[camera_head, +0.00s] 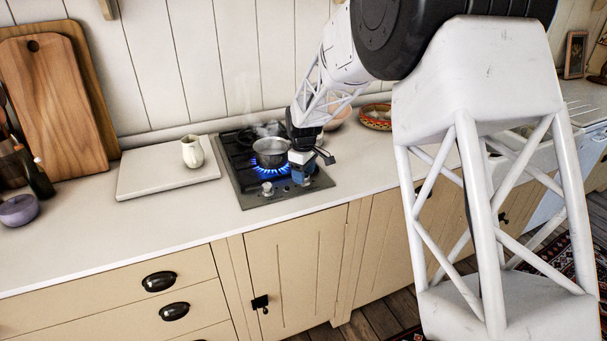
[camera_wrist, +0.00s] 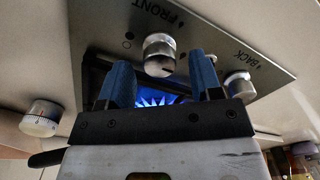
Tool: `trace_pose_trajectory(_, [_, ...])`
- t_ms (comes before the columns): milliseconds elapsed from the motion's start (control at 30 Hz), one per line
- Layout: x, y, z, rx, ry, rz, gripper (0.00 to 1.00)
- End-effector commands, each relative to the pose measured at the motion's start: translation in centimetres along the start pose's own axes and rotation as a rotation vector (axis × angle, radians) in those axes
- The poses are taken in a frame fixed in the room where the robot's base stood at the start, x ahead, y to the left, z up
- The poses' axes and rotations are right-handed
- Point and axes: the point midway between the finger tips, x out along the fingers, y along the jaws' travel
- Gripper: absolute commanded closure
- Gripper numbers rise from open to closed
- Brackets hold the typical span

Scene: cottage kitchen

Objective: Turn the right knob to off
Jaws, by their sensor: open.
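The right knob (camera_wrist: 159,50) is a silver cylinder on the grey stove plate, beside the upside-down word FRONT in the wrist view. My gripper (camera_wrist: 162,74) is open, its two blue fingers pointing at the knob, one to each side of it in the picture. I cannot tell whether they touch it. In the head view my gripper (camera_head: 301,174) is at the front right of the stove (camera_head: 250,202) and mostly hides this knob. The left knob (camera_head: 267,189) is clear; it also shows in the wrist view (camera_wrist: 239,84), beside the word BACK.
A steaming pot (camera_head: 271,152) stands over a lit blue flame (camera_head: 266,172), close to my gripper. A round white dial (camera_wrist: 41,117) with a scale stands beside the stove in the wrist view. A white board (camera_head: 165,181) with a small jug (camera_head: 192,152) lies left of the stove.

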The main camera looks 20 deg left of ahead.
Motion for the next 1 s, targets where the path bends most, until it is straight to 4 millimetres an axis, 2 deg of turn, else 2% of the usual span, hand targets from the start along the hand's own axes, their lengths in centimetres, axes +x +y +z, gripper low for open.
trace_pose_trajectory(433, [0.63, 0.00, 0.00, 0.000, 0.000, 0.000, 0.43])
trace_pose_trajectory(733, [0.63, 0.00, -0.01, 0.000, 0.000, 0.000, 0.89])
trace_pose_trajectory(1000, [0.65, -0.01, 0.00, 0.014, 0.000, 0.000, 0.90])
